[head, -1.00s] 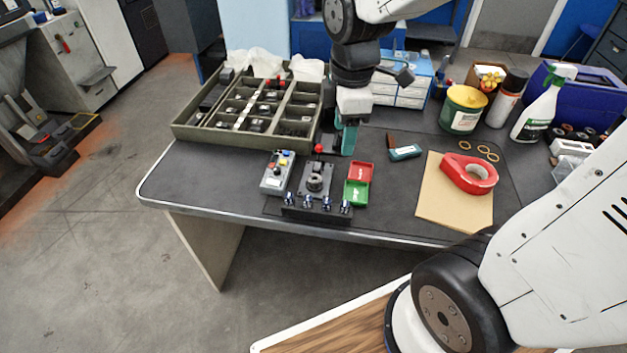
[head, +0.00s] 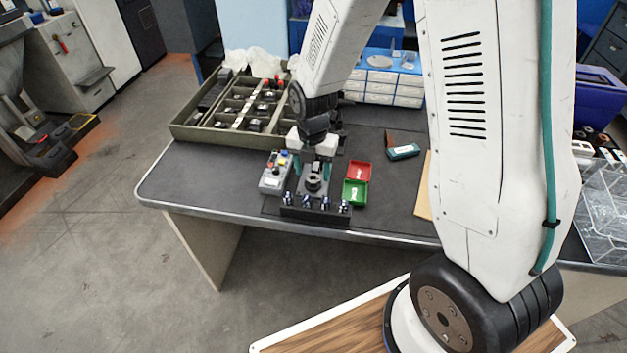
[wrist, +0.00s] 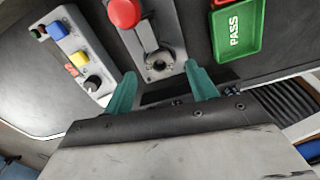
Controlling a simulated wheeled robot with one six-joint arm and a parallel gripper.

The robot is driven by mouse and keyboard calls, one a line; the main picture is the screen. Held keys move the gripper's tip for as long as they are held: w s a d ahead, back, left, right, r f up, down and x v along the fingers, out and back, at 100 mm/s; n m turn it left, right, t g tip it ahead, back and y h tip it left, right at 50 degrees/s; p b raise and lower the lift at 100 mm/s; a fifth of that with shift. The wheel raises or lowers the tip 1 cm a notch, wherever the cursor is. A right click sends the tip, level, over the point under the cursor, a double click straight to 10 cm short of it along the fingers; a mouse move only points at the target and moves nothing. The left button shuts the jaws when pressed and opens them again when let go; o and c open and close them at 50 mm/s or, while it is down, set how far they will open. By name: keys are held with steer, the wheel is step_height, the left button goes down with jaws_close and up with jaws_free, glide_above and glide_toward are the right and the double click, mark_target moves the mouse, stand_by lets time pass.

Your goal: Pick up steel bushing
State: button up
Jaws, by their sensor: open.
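My gripper (head: 312,168) is open over the small test fixture, its teal fingers apart. In the wrist view my gripper (wrist: 159,75) has one finger to each side of the fixture's front end. The fixture (wrist: 160,30) is a grey metal plate with a red knob (wrist: 124,12). On it, between the fingers, sits a small round metal piece with a dark hole (wrist: 157,66); I cannot tell if this is the steel bushing. Several small shiny metal parts stand in a dark front rack (head: 316,214); in the wrist view my gripper mostly hides them.
A control box with coloured buttons (head: 273,181) stands close left of the fixture. A red tray (head: 359,171) and a green PASS tray (head: 355,193) lie close right. A compartmented parts tray (head: 195,135) is behind. The bench's left front is clear.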

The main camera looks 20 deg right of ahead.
mark_target(313, 181)
steer(key=shift+f, duration=1.35)
steer(key=c, duration=1.1)
steer(key=shift+o, duration=0.2)
steer(key=shift+r, duration=0.1)
step_height(313, 181, up, 10)
